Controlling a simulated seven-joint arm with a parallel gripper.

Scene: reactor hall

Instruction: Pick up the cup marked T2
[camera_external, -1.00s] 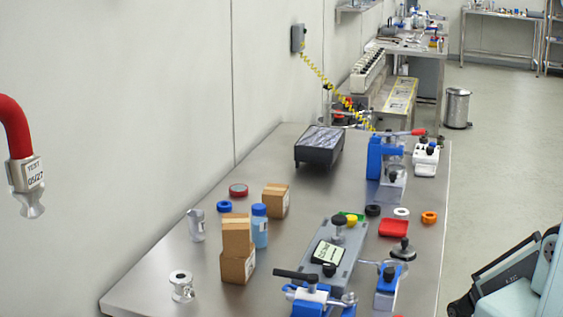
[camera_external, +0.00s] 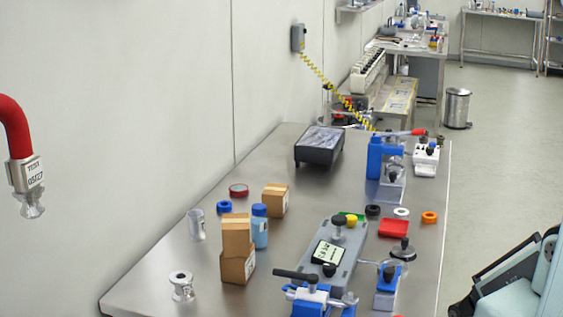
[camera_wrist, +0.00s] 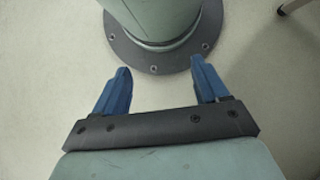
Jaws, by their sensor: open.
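No T2 mark is readable in either current view. In the external view, a small metal cup-like vessel (camera_external: 196,224) stands upright on the steel table at the left, beside the boxes. A second metal piece (camera_external: 181,286), short and cylindrical with a side fitting, stands nearer the front left edge. I cannot tell if either is the marked cup. My gripper (camera_wrist: 160,66) shows in the wrist view with its two blue fingers wide apart and nothing between them. It is above the floor by my own base, away from the table items. The external view does not clearly show the fingers.
The steel table (camera_external: 150,268) holds stacked cardboard boxes (camera_external: 237,236), a blue bottle (camera_external: 260,227), a grey fixture plate (camera_external: 322,262) with clamps, and a black bin (camera_external: 319,147). A red hose with a metal nozzle (camera_external: 27,185) hangs at the left. The table's left front is fairly clear.

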